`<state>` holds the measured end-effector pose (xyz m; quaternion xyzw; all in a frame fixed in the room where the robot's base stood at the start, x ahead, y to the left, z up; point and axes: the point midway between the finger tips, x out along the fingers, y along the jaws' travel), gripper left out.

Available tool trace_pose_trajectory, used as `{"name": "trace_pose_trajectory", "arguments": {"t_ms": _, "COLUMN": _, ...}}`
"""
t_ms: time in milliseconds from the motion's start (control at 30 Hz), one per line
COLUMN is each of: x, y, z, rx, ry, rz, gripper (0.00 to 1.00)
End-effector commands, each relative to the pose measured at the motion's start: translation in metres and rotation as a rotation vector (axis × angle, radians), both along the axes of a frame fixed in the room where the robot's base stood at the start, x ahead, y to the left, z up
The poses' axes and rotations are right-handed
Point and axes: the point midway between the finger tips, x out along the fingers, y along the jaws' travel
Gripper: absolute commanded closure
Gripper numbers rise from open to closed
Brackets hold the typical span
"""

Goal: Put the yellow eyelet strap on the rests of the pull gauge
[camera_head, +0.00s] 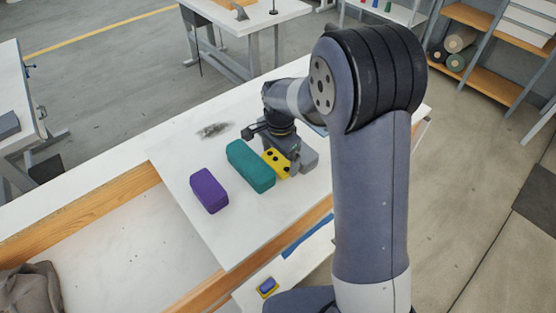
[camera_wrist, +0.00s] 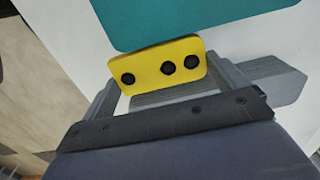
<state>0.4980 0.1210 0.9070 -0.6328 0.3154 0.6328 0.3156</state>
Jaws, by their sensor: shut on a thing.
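The yellow eyelet strap (camera_head: 273,163) is a short yellow piece with several black eyelets, over the white worktable. In the wrist view the strap (camera_wrist: 148,64) spans between the fingers of my gripper (camera_wrist: 168,76), with three black eyelets showing. My gripper (camera_head: 288,162) is shut on the strap, next to the teal block (camera_head: 250,167). Whether the strap touches the table is hard to tell. I cannot make out the pull gauge or its rests for sure in either view.
Another table (camera_head: 262,14) stands at the back across open floor.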

Motion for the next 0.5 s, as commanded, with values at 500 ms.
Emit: {"name": "trace_pose_trajectory", "arguments": {"t_ms": 500, "x": 0.000, "y": 0.000, "z": -0.027, "rx": 0.000, "ry": 0.000, "rz": 0.000, "gripper": 0.28}}
